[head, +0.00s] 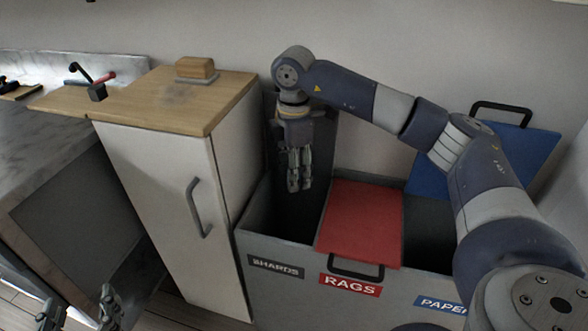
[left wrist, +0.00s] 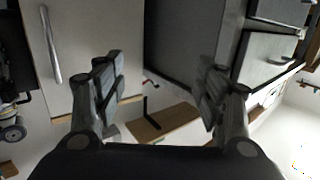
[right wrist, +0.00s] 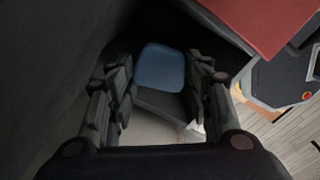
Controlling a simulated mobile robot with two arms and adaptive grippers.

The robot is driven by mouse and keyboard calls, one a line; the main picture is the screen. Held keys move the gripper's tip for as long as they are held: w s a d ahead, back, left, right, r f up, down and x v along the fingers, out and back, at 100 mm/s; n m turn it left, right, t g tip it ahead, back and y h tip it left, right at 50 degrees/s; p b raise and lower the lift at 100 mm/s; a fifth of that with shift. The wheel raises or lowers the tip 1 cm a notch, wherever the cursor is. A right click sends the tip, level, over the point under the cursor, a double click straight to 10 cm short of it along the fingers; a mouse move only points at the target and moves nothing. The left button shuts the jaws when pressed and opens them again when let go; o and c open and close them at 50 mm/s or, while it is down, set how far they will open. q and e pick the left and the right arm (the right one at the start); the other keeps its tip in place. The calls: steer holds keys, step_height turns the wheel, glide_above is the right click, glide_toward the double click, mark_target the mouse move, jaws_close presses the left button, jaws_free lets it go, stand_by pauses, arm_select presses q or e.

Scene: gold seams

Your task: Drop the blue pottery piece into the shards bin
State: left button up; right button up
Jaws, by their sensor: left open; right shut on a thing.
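The blue pottery piece (right wrist: 160,68) shows as a rounded blue patch between my right fingers in the right wrist view. My right gripper (head: 300,186) is shut on it and points down at the open mouth of the shards bin (head: 262,248). That bin is the left compartment of the grey bin unit, labelled SHARDS, with a dark inside. In the head view the piece cannot be made out at the fingertips. My left gripper (head: 80,309) is open and empty at the lower left, in front of the cabinet.
The red RAGS lid (head: 362,222) is shut beside the shards opening. The blue PAPER lid (head: 505,158) stands raised at the right. A tall white cabinet (head: 165,205) with a wooden top stands left of the bins. A wooden block (head: 195,68) sits on it.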

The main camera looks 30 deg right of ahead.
step_height(320, 180, down, 2)
steer(key=shift+f+b, duration=0.2)
steer(key=shift+b, duration=0.75)
arm_select(q)
step_height(320, 180, up, 10)
steer(key=s+d+t+h, duration=0.1)
steer(key=t+h, duration=0.1)
steer(key=t, duration=0.4)
steer(key=shift+s+r, duration=0.2)
steer(key=shift+s, duration=0.1)
arm_select(e)
steer(key=shift+f, duration=0.1)
steer(key=o, duration=1.2)
steer(key=shift+c, duration=0.2)
step_height(320, 180, up, 12)
